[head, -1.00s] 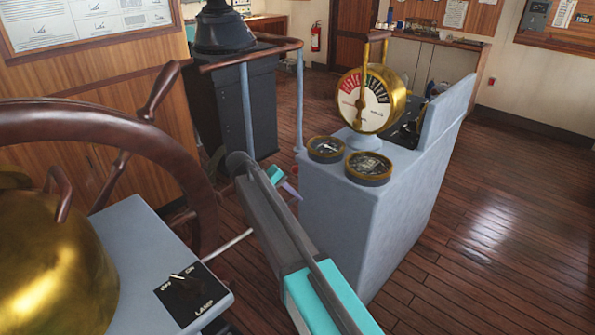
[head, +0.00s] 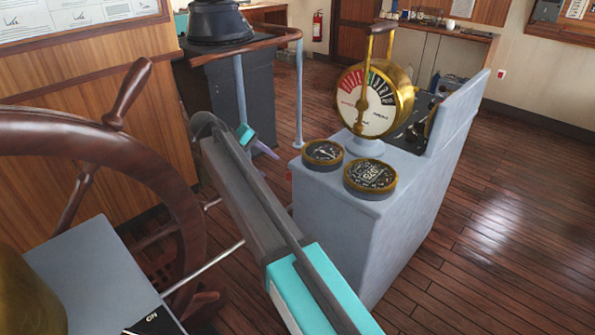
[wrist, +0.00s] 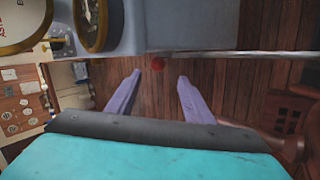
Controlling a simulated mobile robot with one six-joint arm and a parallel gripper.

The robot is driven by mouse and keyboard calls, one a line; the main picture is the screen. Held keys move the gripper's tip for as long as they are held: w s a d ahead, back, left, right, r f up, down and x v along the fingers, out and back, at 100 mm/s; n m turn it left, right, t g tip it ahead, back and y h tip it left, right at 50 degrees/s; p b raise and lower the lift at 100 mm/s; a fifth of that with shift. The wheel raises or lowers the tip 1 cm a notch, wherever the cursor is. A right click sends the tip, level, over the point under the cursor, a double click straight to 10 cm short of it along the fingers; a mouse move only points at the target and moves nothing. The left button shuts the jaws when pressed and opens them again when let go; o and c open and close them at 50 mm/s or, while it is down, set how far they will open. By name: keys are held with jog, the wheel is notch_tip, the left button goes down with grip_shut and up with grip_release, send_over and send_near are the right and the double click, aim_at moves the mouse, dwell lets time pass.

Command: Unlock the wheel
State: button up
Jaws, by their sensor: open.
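The wooden ship's wheel (head: 120,150) stands at the left in the head view, with its spoke handles showing and part of it cut off. A thin metal rod (head: 215,259) runs from low by the wheel toward the grey console. In the wrist view the metal rod (wrist: 230,55) crosses ahead of my gripper (wrist: 158,78). A small red knob (wrist: 158,63) shows between the two purple fingertips, apart from both. My gripper is open and empty. In the head view only a purple finger (head: 264,150) shows past my arm.
A grey console (head: 335,225) with a brass telegraph (head: 375,100) and two round gauges (head: 370,175) stands right of my arm. A railing (head: 297,95) and dark pedestal (head: 215,100) stand behind. Wooden floor (head: 490,230) is clear at the right.

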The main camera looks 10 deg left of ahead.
aim_at(287, 174)
jog(key=shift+w+a+r, duration=0.1)
jog(key=shift+w+a, duration=0.05)
jog(key=shift+w, duration=0.1)
jog(key=p+x, duration=0.1)
jog(key=x, duration=1.3)
jog(key=shift+w+p, duration=0.1)
jog(key=shift+p, duration=0.25)
grip_shut()
